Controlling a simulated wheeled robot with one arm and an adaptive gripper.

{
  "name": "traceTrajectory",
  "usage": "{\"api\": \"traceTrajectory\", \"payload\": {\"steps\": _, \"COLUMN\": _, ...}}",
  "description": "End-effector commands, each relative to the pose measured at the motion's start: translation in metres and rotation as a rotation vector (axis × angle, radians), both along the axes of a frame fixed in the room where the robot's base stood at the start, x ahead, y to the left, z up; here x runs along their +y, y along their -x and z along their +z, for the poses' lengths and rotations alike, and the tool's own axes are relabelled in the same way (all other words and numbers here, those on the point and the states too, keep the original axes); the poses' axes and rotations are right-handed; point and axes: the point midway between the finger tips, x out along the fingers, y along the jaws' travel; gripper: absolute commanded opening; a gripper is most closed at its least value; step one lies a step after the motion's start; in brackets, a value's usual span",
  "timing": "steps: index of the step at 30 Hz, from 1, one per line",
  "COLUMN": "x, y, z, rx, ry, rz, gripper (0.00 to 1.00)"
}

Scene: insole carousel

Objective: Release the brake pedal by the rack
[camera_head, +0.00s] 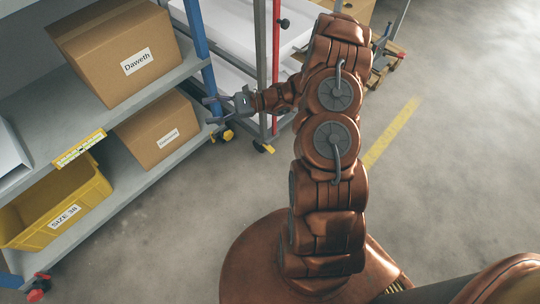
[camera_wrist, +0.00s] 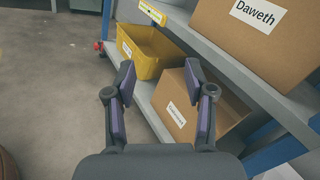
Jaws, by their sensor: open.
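The rack (camera_head: 150,195) is a grey shelf unit with blue posts at the left of the head view. A caster with a red pedal (camera_head: 40,284) is under its near left corner; the red part also shows small in the wrist view (camera_wrist: 98,46). A caster with a yellow pedal (camera_head: 223,135) is on the floor by the far blue post; I cannot tell whether it belongs to the rack or the white cart. My gripper (camera_head: 210,108) is open and empty beside the rack, above floor height. In the wrist view my gripper (camera_wrist: 159,74) points at the lower shelf, apart from both pedals.
A yellow bin (camera_head: 88,208) and a cardboard box (camera_head: 158,130) are on the lower shelf. A larger box marked Daweth (camera_head: 115,50) is above. A white-shelved cart (camera_head: 235,90) with another yellow caster pedal (camera_head: 264,149) stands behind my gripper. The floor before the rack is clear.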

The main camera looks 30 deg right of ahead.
Motion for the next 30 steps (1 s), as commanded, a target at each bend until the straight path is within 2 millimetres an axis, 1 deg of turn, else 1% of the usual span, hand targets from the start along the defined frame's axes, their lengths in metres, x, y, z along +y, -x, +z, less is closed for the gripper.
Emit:
{"api": "traceTrajectory", "payload": {"steps": 1, "x": -0.013, "y": -0.006, "z": -0.032, "rx": 0.019, "ry": -0.025, "rz": -0.051, "gripper": 0.54}}
{"api": "traceTrajectory", "payload": {"steps": 7, "x": -0.065, "y": -0.023, "z": -0.115, "rx": 0.074, "ry": -0.113, "rz": -0.249, "gripper": 0.54}}
{"api": "traceTrajectory", "payload": {"steps": 11, "x": -0.102, "y": -0.027, "z": -0.174, "rx": 0.108, "ry": -0.159, "rz": -0.382, "gripper": 0.54}}
{"api": "traceTrajectory", "payload": {"steps": 12, "x": -0.114, "y": -0.027, "z": -0.193, "rx": 0.119, "ry": -0.173, "rz": -0.423, "gripper": 0.54}}
{"api": "traceTrajectory", "payload": {"steps": 14, "x": -0.131, "y": -0.025, "z": -0.221, "rx": 0.135, "ry": -0.191, "rz": -0.485, "gripper": 0.54}}
{"api": "traceTrajectory", "payload": {"steps": 15, "x": -0.141, "y": -0.022, "z": -0.241, "rx": 0.149, "ry": -0.202, "rz": -0.525, "gripper": 0.54}}
{"api": "traceTrajectory", "payload": {"steps": 17, "x": -0.157, "y": -0.018, "z": -0.269, "rx": 0.164, "ry": -0.216, "rz": -0.585, "gripper": 0.54}}
{"api": "traceTrajectory", "payload": {"steps": 18, "x": -0.167, "y": -0.014, "z": -0.288, "rx": 0.177, "ry": -0.225, "rz": -0.624, "gripper": 0.54}}
{"api": "traceTrajectory", "payload": {"steps": 20, "x": -0.182, "y": -0.008, "z": -0.315, "rx": 0.190, "ry": -0.236, "rz": -0.679, "gripper": 0.54}}
{"api": "traceTrajectory", "payload": {"steps": 21, "x": -0.192, "y": -0.004, "z": -0.332, "rx": 0.200, "ry": -0.241, "rz": -0.716, "gripper": 0.54}}
{"api": "traceTrajectory", "payload": {"steps": 24, "x": -0.212, "y": 0.010, "z": -0.373, "rx": 0.223, "ry": -0.255, "rz": -0.799, "gripper": 0.54}}
{"api": "traceTrajectory", "payload": {"steps": 27, "x": -0.228, "y": 0.024, "z": -0.408, "rx": 0.245, "ry": -0.267, "rz": -0.873, "gripper": 0.54}}
{"api": "traceTrajectory", "payload": {"steps": 30, "x": -0.240, "y": 0.035, "z": -0.431, "rx": 0.257, "ry": -0.272, "rz": -0.925, "gripper": 0.54}}
